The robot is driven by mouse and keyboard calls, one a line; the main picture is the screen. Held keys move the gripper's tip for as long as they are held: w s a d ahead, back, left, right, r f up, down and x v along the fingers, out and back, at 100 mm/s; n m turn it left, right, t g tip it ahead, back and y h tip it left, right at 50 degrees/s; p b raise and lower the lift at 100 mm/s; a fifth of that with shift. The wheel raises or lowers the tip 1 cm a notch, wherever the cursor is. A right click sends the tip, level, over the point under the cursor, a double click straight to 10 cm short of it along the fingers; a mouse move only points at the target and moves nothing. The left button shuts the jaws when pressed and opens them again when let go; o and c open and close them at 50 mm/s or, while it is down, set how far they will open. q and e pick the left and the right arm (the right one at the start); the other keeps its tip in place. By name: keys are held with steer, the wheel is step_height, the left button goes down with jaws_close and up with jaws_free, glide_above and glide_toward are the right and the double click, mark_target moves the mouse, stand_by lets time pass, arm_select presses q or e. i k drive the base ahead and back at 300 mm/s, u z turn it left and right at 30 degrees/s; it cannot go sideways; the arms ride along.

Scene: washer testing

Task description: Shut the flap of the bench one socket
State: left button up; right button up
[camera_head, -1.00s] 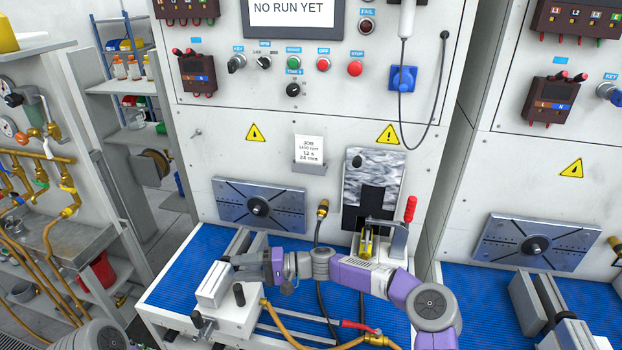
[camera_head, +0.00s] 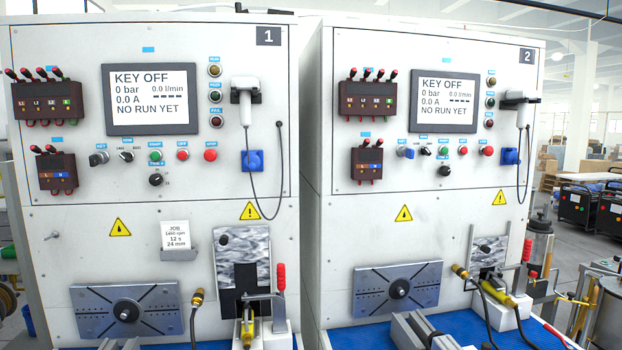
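Bench one (camera_head: 150,225) is the left white test cabinet, marked 1. Its blue socket (camera_head: 252,160) sits on the right side of the front panel, below the hanging white handheld unit (camera_head: 245,90). Neither of my grippers is in this view.
Bench two (camera_head: 425,235), marked 2, stands close on the right with a similar blue socket (camera_head: 511,156). Below bench one's panel are a slotted plate (camera_head: 97,320) and a red-handled clamp (camera_head: 280,279). Both screens read KEY OFF.

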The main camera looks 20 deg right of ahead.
mark_target(255, 163)
steer(key=z, duration=0.3)
steer(key=k, duration=0.65)
steer(key=u, duration=0.8)
steer(key=i, duration=1.7)
steer(key=z, duration=0.55)
